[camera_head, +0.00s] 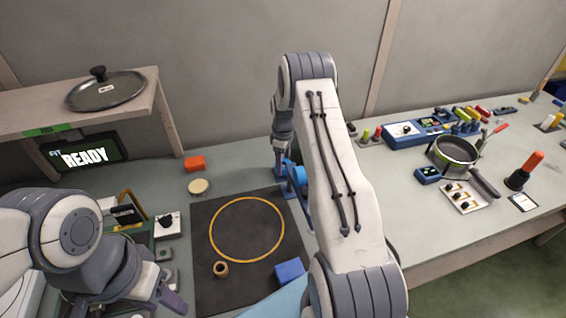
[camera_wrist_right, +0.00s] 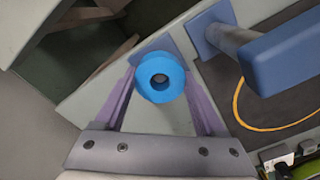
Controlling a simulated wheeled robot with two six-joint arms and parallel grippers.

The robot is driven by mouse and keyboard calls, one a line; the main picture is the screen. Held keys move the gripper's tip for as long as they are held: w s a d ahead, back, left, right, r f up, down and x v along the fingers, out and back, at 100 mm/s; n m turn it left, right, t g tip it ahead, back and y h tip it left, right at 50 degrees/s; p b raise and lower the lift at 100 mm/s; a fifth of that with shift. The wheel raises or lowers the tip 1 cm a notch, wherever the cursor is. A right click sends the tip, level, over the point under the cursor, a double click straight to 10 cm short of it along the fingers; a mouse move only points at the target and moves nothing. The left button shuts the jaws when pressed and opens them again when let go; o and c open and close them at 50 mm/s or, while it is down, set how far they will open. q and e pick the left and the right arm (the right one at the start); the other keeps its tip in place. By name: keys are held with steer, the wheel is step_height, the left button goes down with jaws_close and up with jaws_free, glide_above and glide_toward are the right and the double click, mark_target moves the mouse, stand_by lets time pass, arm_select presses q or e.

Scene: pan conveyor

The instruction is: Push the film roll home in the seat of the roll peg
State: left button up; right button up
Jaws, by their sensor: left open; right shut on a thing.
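The film roll (camera_wrist_right: 146,87) is a bright blue spool with a dark hole at its centre, seen end-on in the right wrist view. My right gripper (camera_wrist_right: 162,74) is shut on it, with a purple finger on each side. A blue base plate (camera_wrist_right: 148,50) shows just behind the roll. Whether the roll sits around a peg, and how deep, is hidden. In the head view the blue stand (camera_head: 279,160) is partly behind my right arm, with bright blue (camera_head: 299,176) beside it. My left gripper (camera_head: 172,297) is open and empty at lower left.
A grey post (camera_wrist_right: 232,38) carrying a blue block (camera_wrist_right: 285,58) stands close to the right of the roll. The dark mat (camera_head: 222,290) has an orange ring (camera_head: 213,222), a small brown ring (camera_head: 220,269) and a blue block (camera_head: 289,271). A pan (camera_head: 455,150) lies far right.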

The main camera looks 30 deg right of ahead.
steer(key=shift+f+b, duration=0.6)
steer(key=shift+f, duration=0.4)
steer(key=o, duration=1.2)
steer(key=shift+c, duration=0.2)
step_height(320, 180, up, 11)
steer(key=b, duration=0.2)
steer(key=shift+f, duration=0.2)
